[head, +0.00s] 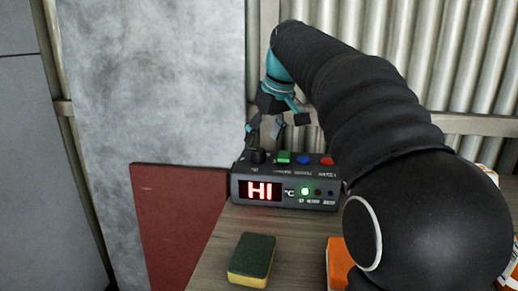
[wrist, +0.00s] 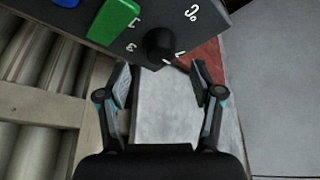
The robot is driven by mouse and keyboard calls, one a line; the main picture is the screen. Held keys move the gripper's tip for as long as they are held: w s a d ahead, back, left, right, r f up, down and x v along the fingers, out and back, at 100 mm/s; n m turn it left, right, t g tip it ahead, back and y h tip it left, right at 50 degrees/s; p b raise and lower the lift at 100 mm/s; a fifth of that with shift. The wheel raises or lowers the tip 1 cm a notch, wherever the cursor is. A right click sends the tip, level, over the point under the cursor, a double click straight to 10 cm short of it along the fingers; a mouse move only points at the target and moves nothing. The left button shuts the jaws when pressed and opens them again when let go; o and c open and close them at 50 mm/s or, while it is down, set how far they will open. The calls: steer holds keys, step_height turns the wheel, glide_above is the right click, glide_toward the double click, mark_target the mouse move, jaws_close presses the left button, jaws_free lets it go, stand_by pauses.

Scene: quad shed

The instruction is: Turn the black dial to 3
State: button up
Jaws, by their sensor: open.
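The black dial (head: 258,156) stands at the left of the top face of a dark control box (head: 236,188), whose red display reads HI. In the wrist view the dial (wrist: 160,43) is a short dark knob near a corner of the box, with white marks around it, one like a 3. Which mark it points to I cannot tell. My gripper (head: 264,131) is open just above and behind the dial. In the wrist view my gripper (wrist: 163,78) has its fingers apart, with the dial ahead, roughly centred between them and not gripped.
Green (head: 284,157), blue (head: 303,160) and red (head: 327,161) buttons sit right of the dial. A green-yellow sponge (head: 252,260) and an orange item (head: 337,262), partly behind my arm, lie on the wooden bench (head: 215,262). A corrugated wall (head: 455,70) stands behind.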

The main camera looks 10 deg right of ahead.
mark_target(259, 150)
steer(key=shift+x, duration=2.25)
steer(key=c, duration=1.1)
steer(key=shift+c, duration=0.2)
